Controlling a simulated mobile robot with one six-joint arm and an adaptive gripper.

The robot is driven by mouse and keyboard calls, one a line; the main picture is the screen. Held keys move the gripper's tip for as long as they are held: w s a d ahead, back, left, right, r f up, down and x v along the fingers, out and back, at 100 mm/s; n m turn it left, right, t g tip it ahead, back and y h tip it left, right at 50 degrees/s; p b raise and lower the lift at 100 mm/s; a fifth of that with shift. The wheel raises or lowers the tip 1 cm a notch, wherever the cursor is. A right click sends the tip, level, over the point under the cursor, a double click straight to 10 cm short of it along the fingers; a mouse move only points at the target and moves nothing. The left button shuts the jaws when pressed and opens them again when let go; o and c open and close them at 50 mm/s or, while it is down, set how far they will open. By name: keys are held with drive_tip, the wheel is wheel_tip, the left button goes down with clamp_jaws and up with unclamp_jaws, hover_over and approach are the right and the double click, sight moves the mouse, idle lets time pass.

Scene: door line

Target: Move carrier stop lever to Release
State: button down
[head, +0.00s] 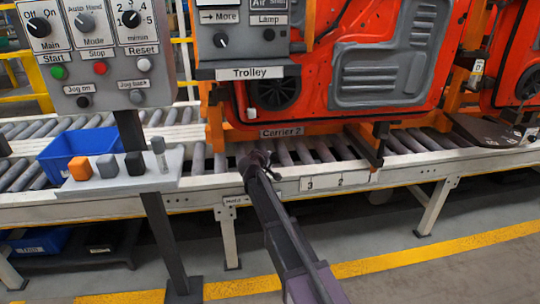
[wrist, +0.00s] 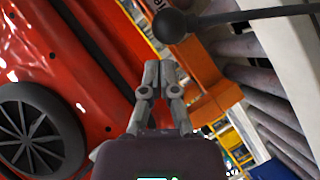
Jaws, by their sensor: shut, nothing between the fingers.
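The lever with a dark ball knob (wrist: 171,26) shows in the wrist view. Its grey rod runs from the knob to the right edge. My gripper (wrist: 161,72) is shut and empty, with the knob a little beyond its fingertips in that picture and a visible gap between them. In the head view my gripper (head: 258,158) is at the conveyor's front rail, below the Carrier 2 label, and the lever cannot be told apart from it. A small label that seems to read Hold (head: 232,200) is on the rail to its left. No Release label shows.
The orange carrier (head: 215,130) holds a red door (head: 310,60) just behind my gripper. A control panel (head: 95,45) and a shelf with small blocks (head: 120,183) stand to the left. A blue bin (head: 75,150) sits behind the shelf. Floor at the right front is clear.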

drive_tip(key=a+r+p+v, duration=0.1)
drive_tip(key=p+v, duration=0.3)
drive_tip(key=v, duration=0.7)
drive_tip(key=shift+a+r, duration=0.15)
drive_tip(key=shift+a, duration=0.1)
drive_tip(key=shift+d, duration=0.1)
drive_tip(key=s+d+f+m+g+h, duration=0.1)
drive_tip(key=s+d+f+m+g, duration=0.15)
drive_tip(key=d, duration=0.45)
drive_tip(key=s+d+f+m+g, duration=0.1)
drive_tip(key=s+d+f+g, duration=0.2)
drive_tip(key=d, duration=0.4)
drive_tip(key=s+d+f+m+g+h, duration=0.1)
drive_tip(key=s+d+f+m, duration=0.1)
drive_tip(key=s+d, duration=0.3)
drive_tip(key=s+d+f+m+g+y, duration=0.2)
drive_tip(key=s+d+f+g+y, duration=0.15)
drive_tip(key=s+d, duration=0.4)
drive_tip(key=s+d+f+m+g+y, duration=0.2)
drive_tip(key=s+d+g, duration=0.2)
drive_tip(key=s, duration=0.6)
wheel_tip(320, 180, up, 20)
drive_tip(key=p, duration=1.9)
drive_tip(key=shift+a+f+p, duration=0.15)
drive_tip(key=shift+f+p, duration=0.05)
drive_tip(key=shift+p, duration=0.15)
